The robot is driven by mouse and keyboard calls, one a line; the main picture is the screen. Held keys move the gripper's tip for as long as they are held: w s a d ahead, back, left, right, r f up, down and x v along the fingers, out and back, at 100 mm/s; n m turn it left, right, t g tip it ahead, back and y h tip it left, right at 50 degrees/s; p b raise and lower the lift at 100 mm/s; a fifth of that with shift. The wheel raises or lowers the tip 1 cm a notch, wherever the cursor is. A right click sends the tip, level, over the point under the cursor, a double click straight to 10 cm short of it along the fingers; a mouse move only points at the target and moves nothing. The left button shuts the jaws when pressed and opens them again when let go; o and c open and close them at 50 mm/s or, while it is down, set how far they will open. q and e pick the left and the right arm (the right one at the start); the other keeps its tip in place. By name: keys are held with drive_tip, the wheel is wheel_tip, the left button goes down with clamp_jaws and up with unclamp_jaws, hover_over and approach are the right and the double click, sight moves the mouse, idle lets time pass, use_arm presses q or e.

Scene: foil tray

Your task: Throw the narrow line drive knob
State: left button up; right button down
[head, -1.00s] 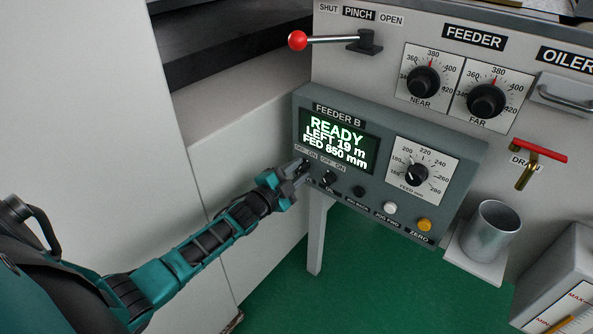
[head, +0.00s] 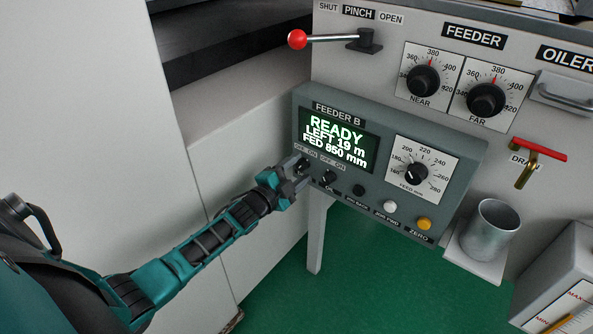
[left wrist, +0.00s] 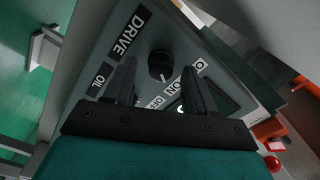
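A dark round knob (left wrist: 160,65) beside the DRIVE label (left wrist: 128,32) shows in the left wrist view, with a light pointer mark. OFF and ON lettering is next to it. My left gripper (head: 301,177) is at the lower left of the grey FEEDER B panel (head: 458,150), over the leftmost knob place. In the left wrist view its two fingers (left wrist: 159,84) stand apart, and the knob shows between their tips. I cannot tell whether they touch it. The panel screen (head: 338,142) reads READY, LEFT 19 m, FED 850 mm. My right gripper is not in view.
Another dark knob (head: 328,178) sits just right of my gripper. A black button (head: 359,191), white button (head: 390,207), orange button (head: 424,224) and feed dial (head: 416,174) follow. A red-balled PINCH lever (head: 298,40) is above. A metal cup (head: 490,230) stands at right.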

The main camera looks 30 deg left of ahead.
use_arm(q)
drive_tip(key=s+a+p, duration=0.1)
drive_tip(key=s+p, duration=0.2)
drive_tip(key=s, duration=1)
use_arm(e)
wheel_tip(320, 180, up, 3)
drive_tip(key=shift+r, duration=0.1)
use_arm(q)
drive_tip(key=shift+w, duration=0.1)
drive_tip(key=s+d+r+n+g+p, duration=0.2)
drive_tip(key=s+d+n+p, duration=0.3)
drive_tip(key=d, duration=0.4)
drive_tip(key=s+d+r+n+g+p, duration=0.3)
drive_tip(key=s+d+n+g+p, duration=0.2)
drive_tip(key=d, duration=0.4)
drive_tip(key=shift+s+r+n+h+p, duration=0.3)
drive_tip(key=shift+s+p, duration=0.5)
drive_tip(key=shift+s, duration=0.45)
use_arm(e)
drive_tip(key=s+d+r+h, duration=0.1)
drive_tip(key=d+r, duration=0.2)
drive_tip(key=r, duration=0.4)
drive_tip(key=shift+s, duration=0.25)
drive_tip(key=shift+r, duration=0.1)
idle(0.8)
